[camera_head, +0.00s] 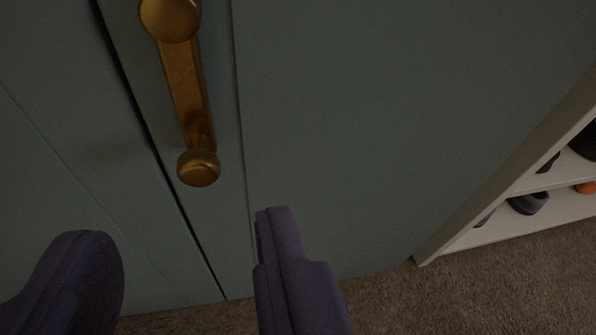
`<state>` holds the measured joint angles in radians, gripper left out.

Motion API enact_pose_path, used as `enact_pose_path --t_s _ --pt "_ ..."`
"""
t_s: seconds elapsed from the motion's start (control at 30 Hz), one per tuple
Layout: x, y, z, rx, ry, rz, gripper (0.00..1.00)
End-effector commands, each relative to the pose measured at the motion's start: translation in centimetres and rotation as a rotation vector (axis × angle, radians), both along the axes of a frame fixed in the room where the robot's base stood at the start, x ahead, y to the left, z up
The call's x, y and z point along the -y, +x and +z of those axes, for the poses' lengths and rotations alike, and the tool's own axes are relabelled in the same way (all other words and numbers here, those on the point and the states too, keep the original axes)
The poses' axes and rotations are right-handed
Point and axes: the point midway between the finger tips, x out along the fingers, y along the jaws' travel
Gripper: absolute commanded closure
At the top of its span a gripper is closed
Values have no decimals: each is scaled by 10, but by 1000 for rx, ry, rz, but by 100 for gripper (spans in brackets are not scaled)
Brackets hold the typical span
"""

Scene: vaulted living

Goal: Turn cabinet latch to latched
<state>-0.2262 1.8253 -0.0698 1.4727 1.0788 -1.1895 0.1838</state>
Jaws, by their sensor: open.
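The cabinet latch (186,90) is a brass bar with a large round knob at its upper end and a smaller round knob (198,168) at its lower end. It lies along the edge of a grey-green cabinet door (370,120), just right of the dark seam between doors. The bar runs nearly upright in the picture, leaning slightly. My gripper (185,225) shows as two purple fingers at the bottom, spread wide apart and empty. The lower knob is above and between the fingertips in the picture, apart from both. Whether the latch is engaged cannot be told.
A white shelf unit (470,235) with shoes (528,202) on it stands at the right. Brown carpet (460,295) covers the floor below the cabinet. The right door's face is flat and clear.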

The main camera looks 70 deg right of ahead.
Motion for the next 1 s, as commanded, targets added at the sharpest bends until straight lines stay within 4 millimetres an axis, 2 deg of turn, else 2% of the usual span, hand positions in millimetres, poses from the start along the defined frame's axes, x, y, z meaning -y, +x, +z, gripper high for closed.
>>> enact_pose_path --t_s 0.1,0.3,0.6,0.67,0.8,1.0 --pt "16 13 -12 2 0 -2 55" --pt "33 27 -20 0 2 1 55" --pt "36 30 -19 -1 3 2 55" --pt "36 30 -19 -1 3 1 66" --pt "36 29 -19 -1 3 1 99" --pt "36 29 -19 -1 3 1 100"
